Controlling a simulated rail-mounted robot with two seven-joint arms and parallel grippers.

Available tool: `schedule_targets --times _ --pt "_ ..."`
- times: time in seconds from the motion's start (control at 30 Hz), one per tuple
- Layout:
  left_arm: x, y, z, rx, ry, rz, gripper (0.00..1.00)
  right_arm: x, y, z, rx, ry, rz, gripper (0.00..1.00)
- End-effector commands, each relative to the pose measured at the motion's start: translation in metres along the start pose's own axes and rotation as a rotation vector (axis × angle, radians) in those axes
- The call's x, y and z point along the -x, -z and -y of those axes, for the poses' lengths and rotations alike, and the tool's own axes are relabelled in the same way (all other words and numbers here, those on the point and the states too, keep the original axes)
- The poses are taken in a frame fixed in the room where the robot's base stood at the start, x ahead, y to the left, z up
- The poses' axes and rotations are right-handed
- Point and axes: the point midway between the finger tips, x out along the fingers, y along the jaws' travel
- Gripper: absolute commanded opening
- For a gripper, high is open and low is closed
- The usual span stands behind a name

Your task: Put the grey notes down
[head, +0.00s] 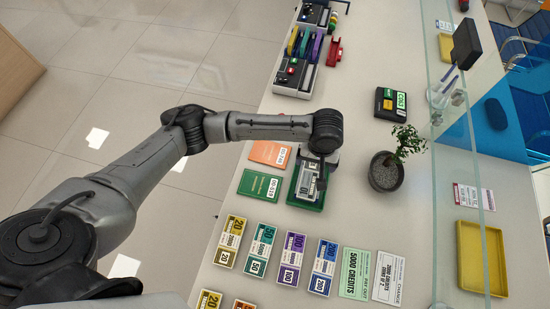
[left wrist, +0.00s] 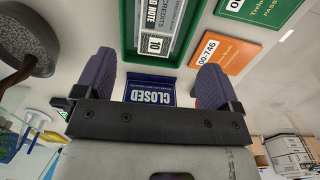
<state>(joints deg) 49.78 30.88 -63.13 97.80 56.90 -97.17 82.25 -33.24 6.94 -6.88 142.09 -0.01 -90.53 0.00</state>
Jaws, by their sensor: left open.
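The grey notes (head: 308,177), marked 10, lie in a green tray (head: 303,206) on the counter. In the left wrist view the grey notes (left wrist: 157,38) lie inside the tray (left wrist: 128,35), beyond my fingertips. My left gripper (left wrist: 157,62) is open, with nothing between its fingers. In the head view the left gripper is mostly hidden under its wrist, at the far end of the tray. My right gripper is not in view.
Orange (head: 270,153) and green (head: 259,186) passbooks lie left of the tray. Coloured note stacks (head: 262,249) line the near side. A potted plant (head: 386,172) stands to the right. A blue CLOSED sign (left wrist: 150,90) shows between my fingers. A glass screen crosses the counter, with a yellow tray (head: 482,290) beyond.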

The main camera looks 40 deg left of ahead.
Motion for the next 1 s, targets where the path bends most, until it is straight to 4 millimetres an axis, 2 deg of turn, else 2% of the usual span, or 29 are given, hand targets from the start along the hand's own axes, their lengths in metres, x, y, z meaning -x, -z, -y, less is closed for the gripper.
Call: schedule_targets --times 0.17,0.27,0.37,0.5,0.67,0.77,0.87,1.0 --pt "0.0 0.0 0.0 -0.001 -0.001 0.0 0.88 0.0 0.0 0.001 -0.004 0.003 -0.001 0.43" --pt "-0.004 -0.008 -0.003 -0.028 -0.014 0.004 0.88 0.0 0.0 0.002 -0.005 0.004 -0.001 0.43" --pt "-0.015 -0.029 -0.01 -0.108 -0.056 0.013 0.88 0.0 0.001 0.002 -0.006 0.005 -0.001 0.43" --pt "-0.035 -0.076 -0.02 -0.277 -0.167 0.012 0.88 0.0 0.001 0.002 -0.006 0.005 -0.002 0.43" --pt "-0.047 -0.124 -0.018 -0.436 -0.303 -0.04 0.88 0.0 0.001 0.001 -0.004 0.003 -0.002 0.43" --pt "-0.052 -0.145 -0.005 -0.495 -0.356 -0.093 0.88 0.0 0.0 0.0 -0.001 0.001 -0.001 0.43" --pt "-0.057 -0.163 0.017 -0.531 -0.377 -0.153 0.88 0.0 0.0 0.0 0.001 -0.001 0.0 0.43" --pt "-0.063 -0.181 0.06 -0.557 -0.341 -0.234 0.88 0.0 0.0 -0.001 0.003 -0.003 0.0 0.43"
